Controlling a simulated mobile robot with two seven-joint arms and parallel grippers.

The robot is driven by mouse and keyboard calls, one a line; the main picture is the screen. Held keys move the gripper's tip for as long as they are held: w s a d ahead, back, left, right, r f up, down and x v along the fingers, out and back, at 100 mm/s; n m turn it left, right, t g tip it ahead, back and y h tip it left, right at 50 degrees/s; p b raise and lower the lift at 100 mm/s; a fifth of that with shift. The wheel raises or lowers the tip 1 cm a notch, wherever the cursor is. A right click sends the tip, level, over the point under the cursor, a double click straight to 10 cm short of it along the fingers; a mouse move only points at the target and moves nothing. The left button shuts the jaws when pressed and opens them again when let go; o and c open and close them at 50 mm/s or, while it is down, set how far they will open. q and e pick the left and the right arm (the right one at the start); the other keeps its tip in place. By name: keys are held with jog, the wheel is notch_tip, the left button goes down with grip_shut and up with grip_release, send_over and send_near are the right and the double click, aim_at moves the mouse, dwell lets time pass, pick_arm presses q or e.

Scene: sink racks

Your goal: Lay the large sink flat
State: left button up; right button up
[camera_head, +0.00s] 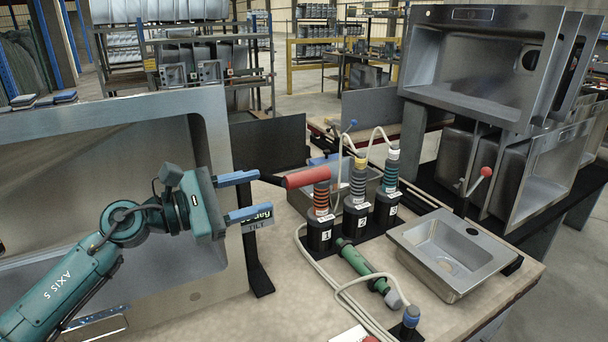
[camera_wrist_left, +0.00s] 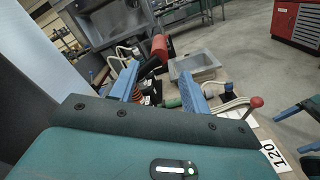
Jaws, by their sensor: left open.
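The large sink (camera_head: 215,120) is a big steel basin at the left in the head view, standing tilted steeply up with its open side facing me. My left arm crosses in front of it and hides part of it. A red lever handle (camera_head: 305,178) on a black rod sticks out at its right, near a small TILT label (camera_head: 258,224). My left gripper (camera_head: 243,196) is open, its blue fingers pointing right toward the handle. In the left wrist view the red handle (camera_wrist_left: 160,47) appears beyond the open fingers, with nothing between them. My right gripper is not seen in the head view.
Numbered bottle-like tools (camera_head: 356,205) with hoses stand right of the lever. A green tool (camera_head: 365,268) and a small sink (camera_head: 446,252) lie on the workbench (camera_head: 280,318). More steel sinks (camera_head: 485,62) are stacked at the right. Blue parts (camera_wrist_left: 292,110) are cut off at the wrist view's edge.

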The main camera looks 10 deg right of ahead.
aim_at(303, 181)
pick_arm(q)
jog(key=p+x, duration=0.2)
jog(key=x, duration=0.8)
jog(key=shift+r, duration=0.1)
jog(key=shift+f, duration=0.2)
grip_shut()
